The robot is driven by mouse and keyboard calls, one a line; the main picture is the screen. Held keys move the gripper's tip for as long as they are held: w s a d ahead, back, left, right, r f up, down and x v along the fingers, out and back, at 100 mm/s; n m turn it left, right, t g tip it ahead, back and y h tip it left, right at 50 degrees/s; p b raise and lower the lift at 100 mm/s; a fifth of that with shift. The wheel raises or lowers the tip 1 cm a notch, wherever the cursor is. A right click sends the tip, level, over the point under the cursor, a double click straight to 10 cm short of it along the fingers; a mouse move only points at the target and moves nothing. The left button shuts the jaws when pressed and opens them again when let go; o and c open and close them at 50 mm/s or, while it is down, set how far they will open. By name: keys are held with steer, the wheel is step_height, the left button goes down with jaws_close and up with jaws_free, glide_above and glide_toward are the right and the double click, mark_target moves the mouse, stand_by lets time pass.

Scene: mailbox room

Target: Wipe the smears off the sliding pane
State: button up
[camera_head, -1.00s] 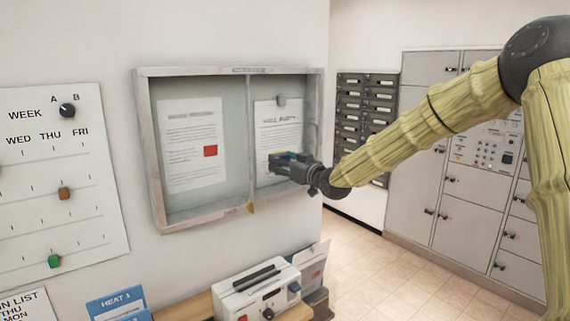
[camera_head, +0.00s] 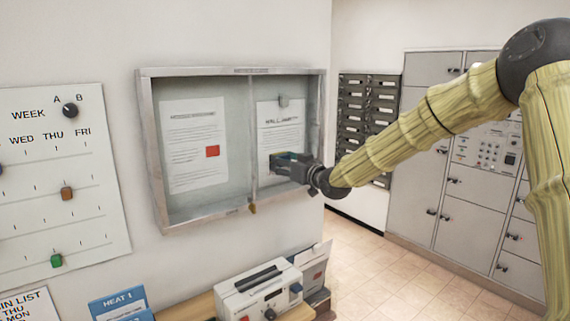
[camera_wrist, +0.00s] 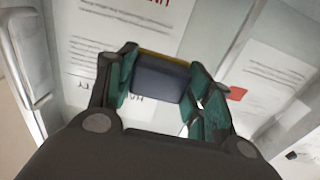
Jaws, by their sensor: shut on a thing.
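A wall-mounted notice case (camera_head: 148,150) with a grey frame and glass front hangs ahead. Its glass (camera_head: 232,110) covers two pinned papers, and a vertical divider runs between the halves. My gripper (camera_head: 278,162) is in front of the lower right half, over the right paper. In the wrist view, my gripper (camera_wrist: 163,78) is shut on a dark blue-grey block (camera_wrist: 158,86) with a yellow far edge, close to the glass. I cannot tell if the block touches it. I cannot make out distinct smears; the gripper hides part of the right half.
A small yellow-brown piece (camera_head: 253,208) is at the case's bottom edge. Below, a white device (camera_head: 258,292) and blue leaflets (camera_head: 118,303) occupy a shelf. A dial board (camera_head: 60,180) hangs left. Dark mailboxes (camera_head: 366,110) and grey lockers (camera_head: 430,185) stand right, beyond open floor.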

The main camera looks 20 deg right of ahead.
steer(key=shift+w+a, duration=0.2)
steer(key=shift+w, duration=0.35)
stand_by(0.4)
steer(key=shift+w+d, duration=0.2)
steer(key=shift+d, duration=0.45)
steer(key=shift+w+d, duration=0.25)
steer(key=shift+d, duration=0.35)
steer(key=shift+w+d, duration=0.2)
steer(key=shift+d, duration=0.45)
steer(key=shift+a, duration=0.1)
steer(key=shift+s+a+r+b, duration=0.1)
steer(key=shift+s+a+b, duration=0.15)
steer(key=shift+a, duration=0.4)
steer(key=shift+s+a+f+b, duration=0.1)
steer(key=shift+s+a+b, duration=0.1)
steer(key=shift+a, duration=0.4)
steer(key=shift+s+a+r+b, duration=0.15)
steer(key=shift+a+b, duration=0.1)
steer(key=shift+a, duration=0.4)
steer(key=shift+c, duration=0.4)
